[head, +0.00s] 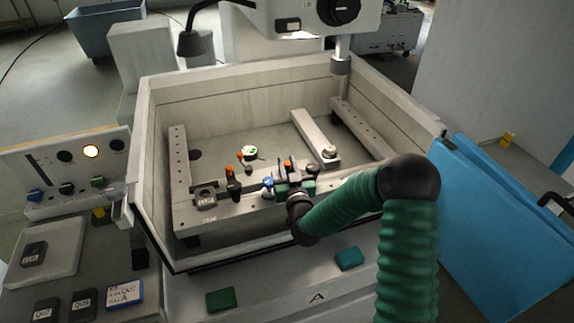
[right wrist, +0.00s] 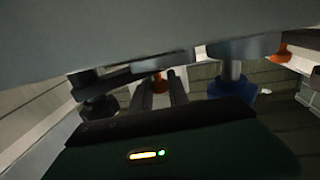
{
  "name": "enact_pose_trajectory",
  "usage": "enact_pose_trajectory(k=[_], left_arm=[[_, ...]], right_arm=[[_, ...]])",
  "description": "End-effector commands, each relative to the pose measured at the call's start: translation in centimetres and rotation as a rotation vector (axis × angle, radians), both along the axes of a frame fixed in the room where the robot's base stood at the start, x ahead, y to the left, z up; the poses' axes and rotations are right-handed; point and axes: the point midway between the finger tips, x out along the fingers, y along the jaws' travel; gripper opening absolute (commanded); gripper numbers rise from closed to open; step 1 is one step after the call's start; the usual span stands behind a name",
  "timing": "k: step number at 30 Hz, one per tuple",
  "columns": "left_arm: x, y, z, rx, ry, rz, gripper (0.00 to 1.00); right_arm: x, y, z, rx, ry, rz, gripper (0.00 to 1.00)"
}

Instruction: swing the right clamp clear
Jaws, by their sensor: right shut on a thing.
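My right arm comes in from the right in green ribbed sleeving and reaches over the front rail of the machine tank. My right gripper (head: 285,171) is at the right clamp (head: 288,163), a small dark fitting with an orange tip, and is shut on it. The gripper hides much of the clamp. In the right wrist view the two dark fingers (right wrist: 160,92) stand close together at an orange part (right wrist: 160,80). A blue knob (head: 268,183) sits just left of the gripper. The left clamp (head: 232,180), orange-topped and black, stands farther left. My left gripper is not in view.
The front rail (head: 240,211) carries a dark gauge-like block (head: 205,195). A round white piece with green (head: 249,152) lies behind it. The machine head (head: 310,18) hangs above the back wall. A blue panel (head: 500,220) stands at right. The tank's middle is mostly clear.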

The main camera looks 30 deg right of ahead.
Motion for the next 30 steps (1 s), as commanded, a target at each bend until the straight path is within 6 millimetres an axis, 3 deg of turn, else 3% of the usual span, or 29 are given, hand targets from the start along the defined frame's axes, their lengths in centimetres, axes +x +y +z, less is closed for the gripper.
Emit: enact_pose_trajectory(k=[1, 5, 17, 30], left_arm=[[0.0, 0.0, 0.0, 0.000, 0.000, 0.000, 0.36], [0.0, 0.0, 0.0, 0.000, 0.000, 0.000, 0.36], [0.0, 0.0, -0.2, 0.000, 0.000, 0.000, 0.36], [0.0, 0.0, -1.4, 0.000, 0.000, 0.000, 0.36]], right_arm=[[0.0, 0.0, 0.1, -0.001, -0.003, 0.000, 0.24], [0.0, 0.0, 0.1, -0.001, -0.002, 0.000, 0.41], [-0.9, 0.4, -0.1, -0.001, 0.001, 0.002, 0.41], [-10.8, 4.2, -0.2, -0.001, 0.003, 0.002, 0.41]])
